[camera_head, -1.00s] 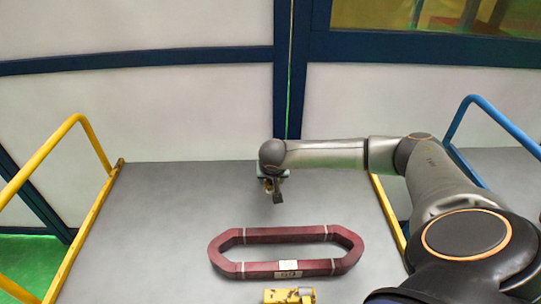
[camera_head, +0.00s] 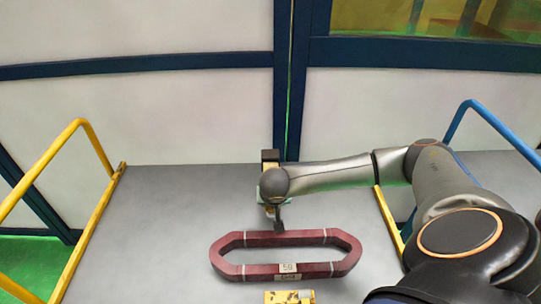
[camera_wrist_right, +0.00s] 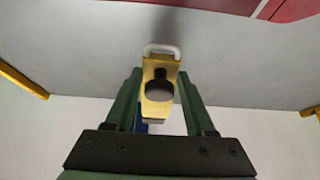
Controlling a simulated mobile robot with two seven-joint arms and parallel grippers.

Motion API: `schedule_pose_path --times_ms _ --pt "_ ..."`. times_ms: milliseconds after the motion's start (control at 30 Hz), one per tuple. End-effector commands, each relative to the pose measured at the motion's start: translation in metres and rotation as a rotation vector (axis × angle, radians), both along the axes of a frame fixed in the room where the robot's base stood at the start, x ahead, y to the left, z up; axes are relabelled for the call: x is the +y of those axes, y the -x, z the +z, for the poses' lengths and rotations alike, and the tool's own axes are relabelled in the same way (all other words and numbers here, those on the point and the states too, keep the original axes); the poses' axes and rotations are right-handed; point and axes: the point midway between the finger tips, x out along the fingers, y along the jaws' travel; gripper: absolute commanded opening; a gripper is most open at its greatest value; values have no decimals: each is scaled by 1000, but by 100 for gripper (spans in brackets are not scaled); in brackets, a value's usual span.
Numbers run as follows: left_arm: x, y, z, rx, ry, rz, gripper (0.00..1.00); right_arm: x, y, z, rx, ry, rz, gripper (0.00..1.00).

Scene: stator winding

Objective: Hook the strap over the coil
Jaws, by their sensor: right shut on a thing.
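The coil (camera_head: 285,269) is a dark red elongated ring with pale bands and small labels. It lies flat on the grey table; red parts of it show at the top right of the right wrist view (camera_wrist_right: 297,9). My right gripper (camera_wrist_right: 160,95) has green fingers shut on a yellow piece (camera_wrist_right: 158,92) with a round black knob and a white loop at its end. I cannot tell for sure whether this is the strap. In the head view my right gripper (camera_head: 273,205) is just behind the coil's far side, apart from it. My left gripper is out of view.
A yellow object with dark marks (camera_head: 289,297) lies at the bottom edge, in front of the coil. Yellow rails (camera_head: 92,220) edge the table at the left and right, and a blue rail (camera_head: 497,118) stands farther right. The table left of the coil is clear.

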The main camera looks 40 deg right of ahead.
Motion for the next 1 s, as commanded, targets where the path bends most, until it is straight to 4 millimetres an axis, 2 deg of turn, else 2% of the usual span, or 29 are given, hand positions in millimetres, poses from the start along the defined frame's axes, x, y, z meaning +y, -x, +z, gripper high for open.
schedule_pose_path --times_ms 400,800,1000 --pt "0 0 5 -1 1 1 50 18 22 0 3 -1 2 0" --pt "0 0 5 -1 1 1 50 20 23 0 2 -2 0 0" --pt "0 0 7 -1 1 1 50 27 32 -1 3 -2 3 0"
